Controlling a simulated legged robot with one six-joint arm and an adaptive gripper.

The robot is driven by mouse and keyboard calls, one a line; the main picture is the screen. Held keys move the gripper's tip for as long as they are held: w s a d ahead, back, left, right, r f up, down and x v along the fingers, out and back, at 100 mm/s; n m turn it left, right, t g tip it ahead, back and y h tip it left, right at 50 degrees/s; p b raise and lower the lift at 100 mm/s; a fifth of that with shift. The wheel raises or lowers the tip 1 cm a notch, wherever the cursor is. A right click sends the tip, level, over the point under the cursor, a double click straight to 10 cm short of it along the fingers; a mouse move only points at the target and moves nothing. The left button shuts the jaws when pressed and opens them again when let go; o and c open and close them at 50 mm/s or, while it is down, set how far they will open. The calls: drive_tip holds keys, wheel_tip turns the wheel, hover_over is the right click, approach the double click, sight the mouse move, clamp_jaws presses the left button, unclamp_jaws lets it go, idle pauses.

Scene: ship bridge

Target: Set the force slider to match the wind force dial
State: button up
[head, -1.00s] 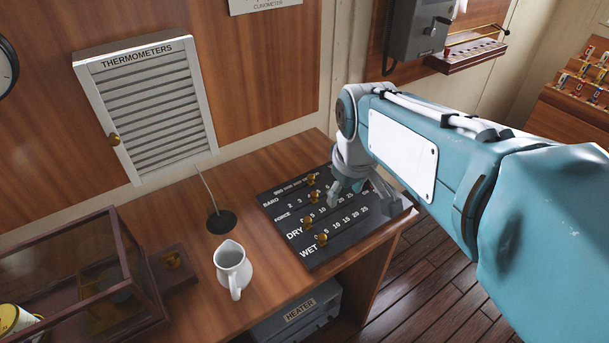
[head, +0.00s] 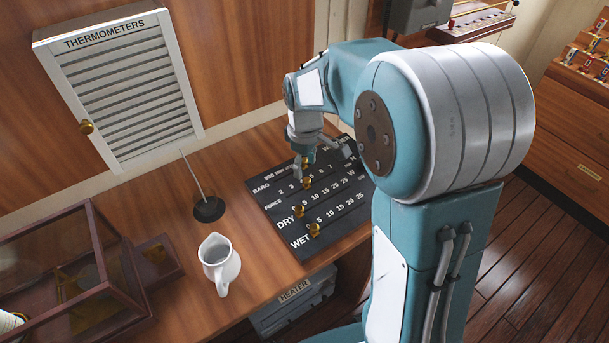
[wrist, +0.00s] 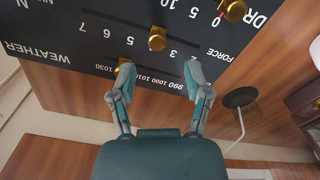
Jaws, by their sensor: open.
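The black slider board (head: 280,222) lies on the wooden desk, with rows marked BARO, FORCE, DRY and WET. The brass force slider knob (head: 307,183) stands in the FORCE row; in the wrist view the knob (wrist: 157,40) sits between the 3 and the 5. My gripper (head: 322,162) is over the board's upper part, open and empty. In the wrist view its fingertips (wrist: 160,74) are spread over the BARO row, apart from the force knob. One finger partly covers the brass BARO knob (wrist: 122,67). No wind force dial shows in these frames.
Brass DRY (head: 299,211) and WET (head: 314,230) knobs stand close by. A white jug (head: 220,264), a rod in a dark round base (head: 208,208) and a glass case (head: 75,275) stand left of the board. The louvred thermometer box (head: 122,92) is on the wall.

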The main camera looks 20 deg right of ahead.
sight(306, 179)
drive_tip(key=f, duration=0.4)
drive_tip(key=shift+d+f, duration=0.25)
drive_tip(key=shift+d, duration=0.05)
drive_tip(key=shift+a, duration=0.1)
clamp_jaws()
drive_tip(key=shift+a, duration=0.1)
